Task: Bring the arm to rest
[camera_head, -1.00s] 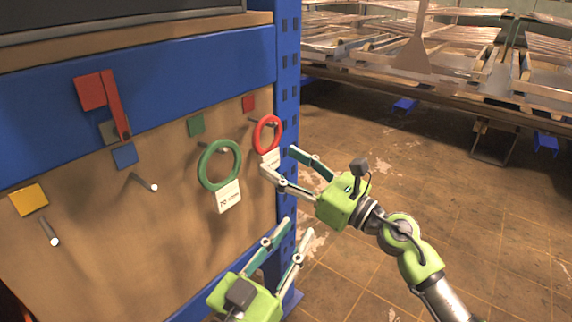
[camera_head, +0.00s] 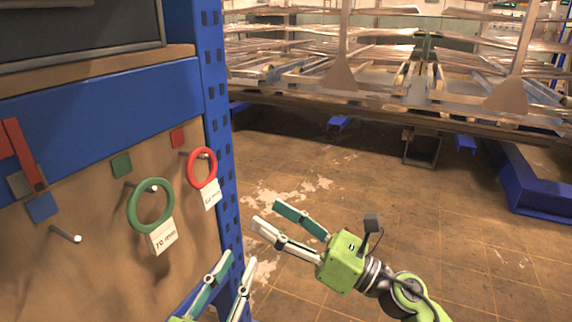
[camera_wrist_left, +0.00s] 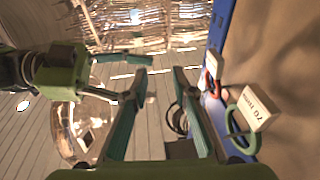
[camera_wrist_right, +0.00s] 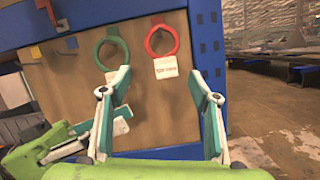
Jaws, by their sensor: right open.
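My right gripper (camera_head: 284,229) is open and empty in the head view, out in front of the floor, to the right of the blue post. My left gripper (camera_head: 234,268) is open and empty at the bottom of the head view, below the rings; its body is cut off by the frame edge. In the left wrist view its fingers (camera_wrist_left: 160,84) are spread apart. In the right wrist view the right fingers (camera_wrist_right: 155,85) are spread, with the board beyond them. A green ring (camera_head: 150,205) and a red ring (camera_head: 202,168) hang on pegs on the board, each with a white tag.
The brown board (camera_head: 100,270) has small coloured squares and a bare peg (camera_head: 66,235). A blue perforated post (camera_head: 218,110) edges it. Long racks (camera_head: 400,80) stand at the back. The tiled floor (camera_head: 420,210) to the right is clear.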

